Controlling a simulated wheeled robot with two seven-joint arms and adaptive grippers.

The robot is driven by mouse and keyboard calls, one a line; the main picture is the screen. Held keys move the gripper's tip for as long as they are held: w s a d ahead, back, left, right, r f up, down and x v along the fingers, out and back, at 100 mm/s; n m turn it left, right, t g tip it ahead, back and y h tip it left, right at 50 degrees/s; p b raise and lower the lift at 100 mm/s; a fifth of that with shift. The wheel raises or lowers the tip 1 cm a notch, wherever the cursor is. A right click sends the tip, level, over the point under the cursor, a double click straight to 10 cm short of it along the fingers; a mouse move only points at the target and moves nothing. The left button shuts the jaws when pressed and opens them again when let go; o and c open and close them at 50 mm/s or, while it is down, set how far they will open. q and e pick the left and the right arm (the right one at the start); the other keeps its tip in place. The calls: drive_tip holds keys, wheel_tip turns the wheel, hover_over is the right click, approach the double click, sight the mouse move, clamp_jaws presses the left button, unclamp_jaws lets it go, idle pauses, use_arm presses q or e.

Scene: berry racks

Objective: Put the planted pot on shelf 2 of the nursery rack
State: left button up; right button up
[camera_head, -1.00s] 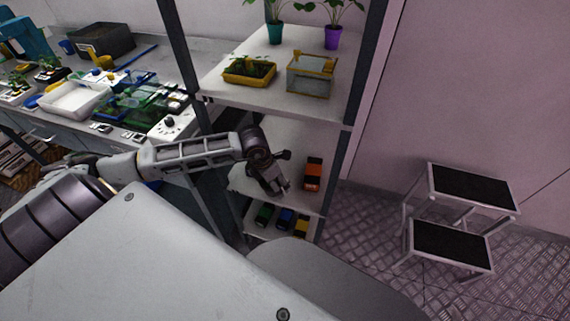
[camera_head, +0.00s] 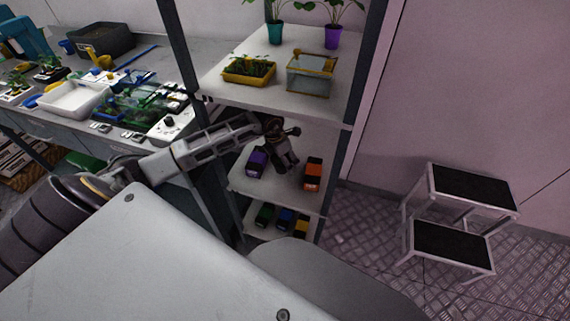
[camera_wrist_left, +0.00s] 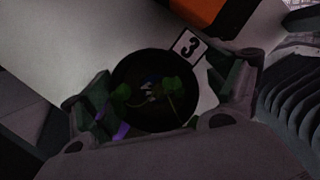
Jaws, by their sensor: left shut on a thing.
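My left gripper (camera_head: 290,165) reaches into the rack (camera_head: 355,75) at the middle shelf (camera_head: 275,190), between a purple block and an orange block. In the left wrist view its fingers (camera_wrist_left: 165,95) are shut on a planted pot (camera_wrist_left: 132,75), seen from above as a dark round opening with green leaves. The pot cannot be made out in the head view. A card marked 3 (camera_wrist_left: 187,46) shows beside the pot's rim; I cannot tell what it is fixed to. Whether the pot touches the shelf is unclear. My right gripper is out of view.
The purple block (camera_head: 257,160) and orange block (camera_head: 313,174) flank the gripper. The upper shelf holds teal (camera_head: 276,33) and purple (camera_head: 333,38) plant pots, a yellow tray (camera_head: 249,72) and a clear box (camera_head: 311,76). Several blocks stand below. A step stool (camera_head: 450,245) stands right.

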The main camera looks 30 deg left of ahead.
use_arm(q)
drive_tip(key=shift+w, duration=0.25)
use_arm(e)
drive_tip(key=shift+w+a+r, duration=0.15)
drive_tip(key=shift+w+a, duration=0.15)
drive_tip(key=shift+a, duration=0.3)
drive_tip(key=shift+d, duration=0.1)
use_arm(q)
drive_tip(key=shift+f, duration=1.7)
drive_tip(key=shift+a, duration=0.1)
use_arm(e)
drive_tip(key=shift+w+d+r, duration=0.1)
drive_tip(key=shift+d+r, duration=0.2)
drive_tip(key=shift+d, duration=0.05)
